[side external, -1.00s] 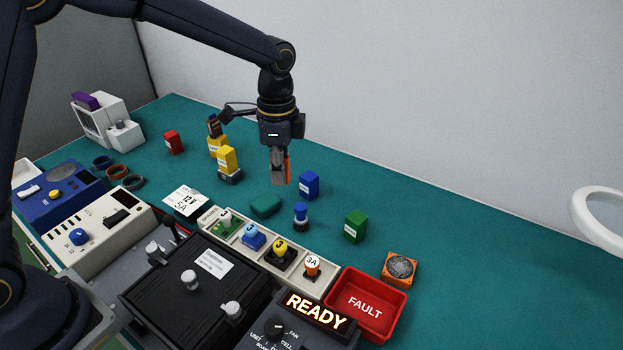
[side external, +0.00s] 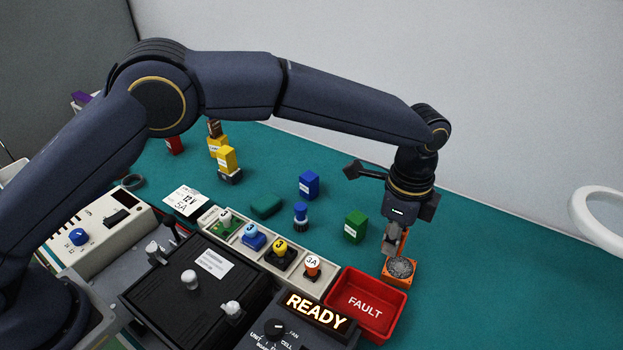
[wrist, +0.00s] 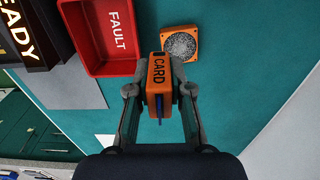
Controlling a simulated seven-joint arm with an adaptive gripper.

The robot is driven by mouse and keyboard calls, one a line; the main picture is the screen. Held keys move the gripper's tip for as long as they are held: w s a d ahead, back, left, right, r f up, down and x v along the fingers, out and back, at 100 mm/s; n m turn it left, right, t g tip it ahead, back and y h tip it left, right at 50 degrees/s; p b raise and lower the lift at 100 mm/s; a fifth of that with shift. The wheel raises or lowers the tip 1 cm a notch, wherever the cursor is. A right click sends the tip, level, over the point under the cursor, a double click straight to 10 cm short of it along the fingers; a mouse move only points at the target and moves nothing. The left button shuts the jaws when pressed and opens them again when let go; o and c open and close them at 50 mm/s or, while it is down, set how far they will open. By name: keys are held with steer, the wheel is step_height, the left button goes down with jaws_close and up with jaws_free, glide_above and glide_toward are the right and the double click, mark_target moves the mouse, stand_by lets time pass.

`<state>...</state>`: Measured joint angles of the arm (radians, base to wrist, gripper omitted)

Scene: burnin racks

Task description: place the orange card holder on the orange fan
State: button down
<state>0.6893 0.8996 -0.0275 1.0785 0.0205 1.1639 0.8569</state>
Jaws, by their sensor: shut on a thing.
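The orange card holder (wrist: 158,82), marked CARD, is gripped between the two fingers of my gripper (wrist: 160,90) in the wrist view. In the side external view my gripper (side external: 394,240) points down just behind the orange fan, and part of the card holder (side external: 404,243) shows beside the fingers. The orange fan (wrist: 194,52) has a square frame and a grey round grille, and lies flat on the green mat. The fan also shows in the side external view (side external: 388,279). In the wrist view the card holder is beside the fan's lower left corner; whether they touch is unclear.
The red FAULT bin (side external: 366,305) stands left of the fan. A green block (side external: 355,227), a blue block (side external: 309,184) and a tray of coloured knobs (side external: 265,252) are farther left. The mat right of the fan is clear.

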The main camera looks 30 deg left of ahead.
glide_above(400, 267)
step_height(400, 267, down, 5)
steer(key=shift+s+r, duration=0.1)
steer(key=shift+r, duration=0.05)
steer(key=shift+f, duration=1.6)
steer(key=shift+f, duration=0.15)
steer(key=c, duration=1.1)
jaws_free()
steer(key=shift+o, duration=0.2)
